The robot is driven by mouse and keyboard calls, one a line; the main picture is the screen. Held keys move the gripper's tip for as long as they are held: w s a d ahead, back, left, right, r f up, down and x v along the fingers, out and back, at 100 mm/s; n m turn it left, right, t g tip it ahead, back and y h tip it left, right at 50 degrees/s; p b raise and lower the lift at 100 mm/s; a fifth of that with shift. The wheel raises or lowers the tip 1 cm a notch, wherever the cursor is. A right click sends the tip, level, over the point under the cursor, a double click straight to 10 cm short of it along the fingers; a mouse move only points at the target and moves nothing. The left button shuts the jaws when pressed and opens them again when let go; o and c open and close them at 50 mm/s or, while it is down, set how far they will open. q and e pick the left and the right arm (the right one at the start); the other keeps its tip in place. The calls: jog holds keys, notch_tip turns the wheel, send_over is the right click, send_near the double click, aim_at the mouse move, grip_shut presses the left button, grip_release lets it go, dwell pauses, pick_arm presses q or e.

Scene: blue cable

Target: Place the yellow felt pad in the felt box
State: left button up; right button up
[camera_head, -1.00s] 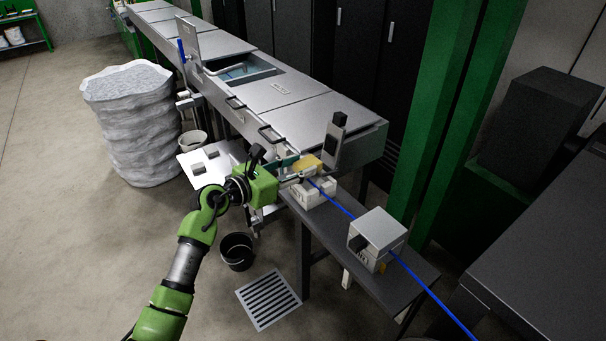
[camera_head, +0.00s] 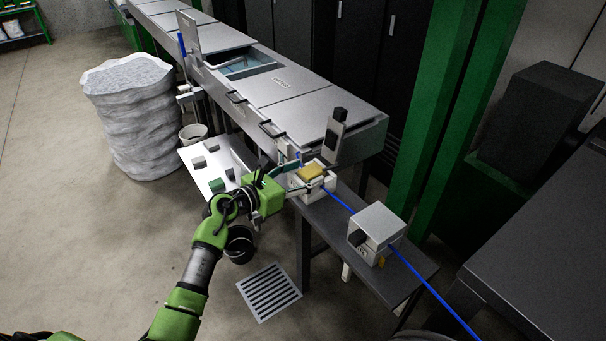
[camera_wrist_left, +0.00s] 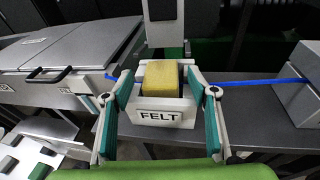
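The yellow felt pad (camera_head: 311,170) sits in the top of the white felt box (camera_head: 325,187) on the dark bench. In the left wrist view the pad (camera_wrist_left: 162,80) lies between the walls of the box (camera_wrist_left: 160,116), whose front reads FELT. Part of the pad shows above the front wall; its underside is hidden. My left gripper (camera_head: 303,170) is open. In the left wrist view its teal fingers (camera_wrist_left: 160,88) stand spread on either side of the pad and box, with gaps to the pad. My right gripper is not in view.
A blue cable (camera_head: 420,276) runs from the felt box through a grey-white box (camera_head: 377,228) on the bench (camera_head: 340,237). A small upright device (camera_head: 333,140) stands behind the pad. Metal troughs (camera_head: 300,110) lie behind. A white tray (camera_head: 200,172) with small blocks is at left.

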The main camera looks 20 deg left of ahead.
pick_arm(q)
jog(key=shift+r, duration=0.15)
jog(key=b+v, duration=0.2)
jog(key=v, duration=1)
jog(key=shift+b, duration=0.3)
